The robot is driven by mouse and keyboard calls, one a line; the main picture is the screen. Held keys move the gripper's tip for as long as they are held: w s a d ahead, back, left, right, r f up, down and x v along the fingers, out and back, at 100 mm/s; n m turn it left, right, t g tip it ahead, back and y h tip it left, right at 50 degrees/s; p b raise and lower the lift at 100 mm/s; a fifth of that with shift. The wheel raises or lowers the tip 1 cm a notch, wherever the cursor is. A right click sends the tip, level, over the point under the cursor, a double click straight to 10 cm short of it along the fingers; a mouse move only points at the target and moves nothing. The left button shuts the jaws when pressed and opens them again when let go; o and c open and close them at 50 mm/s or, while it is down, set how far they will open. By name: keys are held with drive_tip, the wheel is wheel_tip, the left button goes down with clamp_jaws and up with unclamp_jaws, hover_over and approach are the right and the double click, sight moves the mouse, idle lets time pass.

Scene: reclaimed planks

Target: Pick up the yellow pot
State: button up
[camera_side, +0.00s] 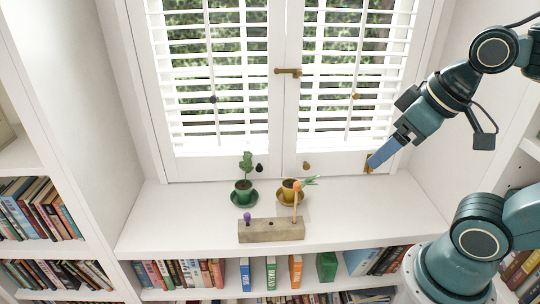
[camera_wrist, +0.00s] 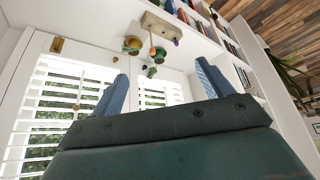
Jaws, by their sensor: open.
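The yellow pot (camera_side: 290,189) holds a green plant and sits on a yellow saucer on the white window shelf, in the middle of the side view. In the wrist view the yellow pot (camera_wrist: 131,43) appears upside down near the top, beyond the fingers. My gripper (camera_side: 373,164) is up and to the right of the pot, well apart from it, near the right shutter's lower edge. In the wrist view its two blue fingers (camera_wrist: 160,80) are spread wide with nothing between them.
A green pot (camera_side: 244,192) with a cactus stands left of the yellow pot. A grey block (camera_side: 271,231) lies in front, holding an orange-topped stick (camera_side: 296,200) and a purple-topped one. Window shutters (camera_side: 210,80) rise behind. The shelf's right side is clear.

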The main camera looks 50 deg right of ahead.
drive_tip(key=shift+w, duration=0.1)
drive_tip(key=w+d+f+n+g+y, duration=0.1)
drive_tip(key=w+d+f+n, duration=0.25)
drive_tip(key=w, duration=0.65)
drive_tip(key=w+d+f+n+g+y, duration=0.1)
drive_tip(key=w+d+f+n, duration=0.2)
drive_tip(key=w, duration=0.7)
drive_tip(key=w+d+f+n+y, duration=0.1)
drive_tip(key=w+d+f, duration=0.3)
drive_tip(key=d+f, duration=0.3)
drive_tip(key=w+d+f+n+y, duration=0.1)
drive_tip(key=w+d+f, duration=0.3)
drive_tip(key=d+f, duration=0.4)
wheel_tip(320, 180, down, 4)
drive_tip(key=shift+f+t, duration=0.2)
drive_tip(key=shift+t, duration=0.1)
drive_tip(key=shift+a+n, duration=0.1)
drive_tip(key=shift+n, duration=0.15)
approach(291, 187)
drive_tip(key=shift+w+a+f, duration=0.1)
drive_tip(key=shift+w+f, duration=0.35)
drive_tip(key=shift+f, duration=0.25)
drive_tip(key=shift+w+a+f, duration=0.1)
drive_tip(key=shift+w+f, duration=0.4)
drive_tip(key=shift+f, duration=0.25)
drive_tip(key=shift+w+f, duration=0.45)
drive_tip(key=shift+f, duration=0.25)
